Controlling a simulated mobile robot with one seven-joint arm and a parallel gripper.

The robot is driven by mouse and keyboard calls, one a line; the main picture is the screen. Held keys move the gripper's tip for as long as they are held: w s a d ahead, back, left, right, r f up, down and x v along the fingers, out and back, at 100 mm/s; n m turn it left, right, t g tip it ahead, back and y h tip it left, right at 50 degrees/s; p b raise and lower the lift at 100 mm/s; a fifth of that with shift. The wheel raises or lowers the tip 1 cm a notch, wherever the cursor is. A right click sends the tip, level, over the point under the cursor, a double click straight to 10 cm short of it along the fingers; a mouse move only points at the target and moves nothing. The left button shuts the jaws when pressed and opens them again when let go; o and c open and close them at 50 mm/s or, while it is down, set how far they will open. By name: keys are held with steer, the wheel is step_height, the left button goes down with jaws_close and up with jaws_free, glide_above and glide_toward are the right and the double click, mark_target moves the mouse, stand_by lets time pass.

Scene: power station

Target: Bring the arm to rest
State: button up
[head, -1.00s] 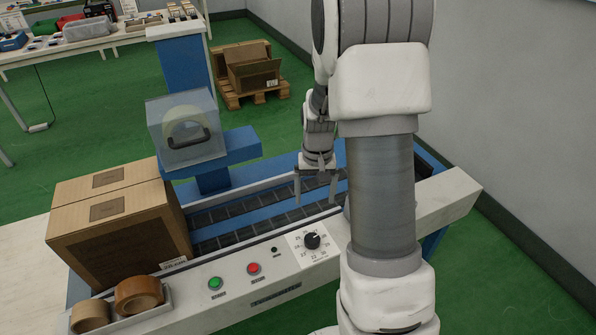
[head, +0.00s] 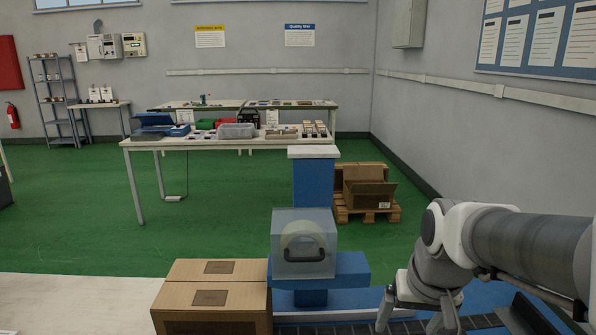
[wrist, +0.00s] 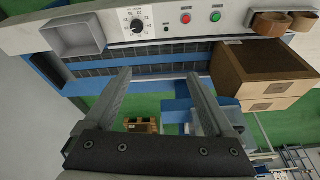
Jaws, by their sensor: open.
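My gripper (head: 418,312) hangs at the lower right of the head view, over the dark roller conveyor. Its two fingers point down and stand apart with nothing between them. In the wrist view my gripper (wrist: 155,85) also shows both fingers spread and empty, with the conveyor (wrist: 170,62) beyond the tips. My arm reaches in from the right edge of the head view.
A cardboard box (head: 212,296) sits left of the blue machine with a clear cover (head: 304,243). The wrist view shows a control panel with a dial (wrist: 137,25), a grey tray (wrist: 75,35) and tape rolls (wrist: 270,24). Green floor lies open behind.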

steer(key=s+a+r+n+t, duration=0.2)
steer(key=s+a+r, duration=0.15)
steer(key=s, duration=0.55)
step_height(320, 180, up, 13)
steer(key=p, duration=1.2)
steer(key=shift+s, duration=0.15)
steer(key=shift+f, duration=0.1)
